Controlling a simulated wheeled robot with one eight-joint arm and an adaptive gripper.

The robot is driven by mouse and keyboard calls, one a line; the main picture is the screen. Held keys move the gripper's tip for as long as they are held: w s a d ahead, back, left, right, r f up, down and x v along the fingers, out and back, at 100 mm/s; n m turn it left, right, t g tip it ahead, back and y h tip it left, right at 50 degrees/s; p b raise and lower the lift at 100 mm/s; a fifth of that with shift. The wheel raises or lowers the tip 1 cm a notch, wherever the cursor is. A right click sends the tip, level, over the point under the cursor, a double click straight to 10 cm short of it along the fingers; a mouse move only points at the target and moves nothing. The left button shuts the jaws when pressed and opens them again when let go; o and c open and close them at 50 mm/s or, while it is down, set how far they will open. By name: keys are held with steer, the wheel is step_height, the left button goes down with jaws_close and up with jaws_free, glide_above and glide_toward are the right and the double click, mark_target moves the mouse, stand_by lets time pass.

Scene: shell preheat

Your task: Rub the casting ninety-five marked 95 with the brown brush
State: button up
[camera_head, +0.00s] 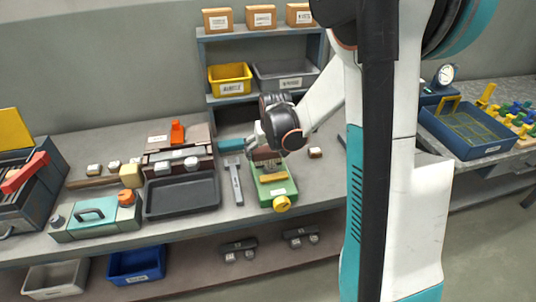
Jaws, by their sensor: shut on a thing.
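My gripper (259,141) is shut at the end of the arm, low over the back of the green fixture (281,186). A dark brown block-like thing (267,154), which looks like the brown brush, shows just below the gripper. The gripper and wrist partly hide it, and I cannot tell whether it touches the fixture. A tan block (273,178) lies on the fixture, in front of the brown thing. Several small pale blocks, one of them here (94,170), stand on the left of the bench. Their marks are too small to read, so I cannot tell which is casting 95.
A dark empty tray (181,196) and a grey flat tool (234,181) lie left of the fixture. A teal piece (232,144) is left of the gripper. A small brown block (315,153) stands to the right. A shelf with a yellow bin (230,79) rises behind.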

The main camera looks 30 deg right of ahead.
steer(key=shift+w+a+r+p, duration=0.1)
steer(key=shift+r+p, duration=0.15)
steer(key=shift+r, duration=0.25)
steer(key=shift+w+a+r+p, duration=0.1)
steer(key=shift+r+p, duration=0.1)
steer(key=shift+r, duration=0.25)
steer(key=shift+s+d+r+p, duration=0.1)
steer(key=shift+r+p, duration=1.05)
steer(key=shift+r, duration=0.6)
steer(key=shift+f, duration=0.1)
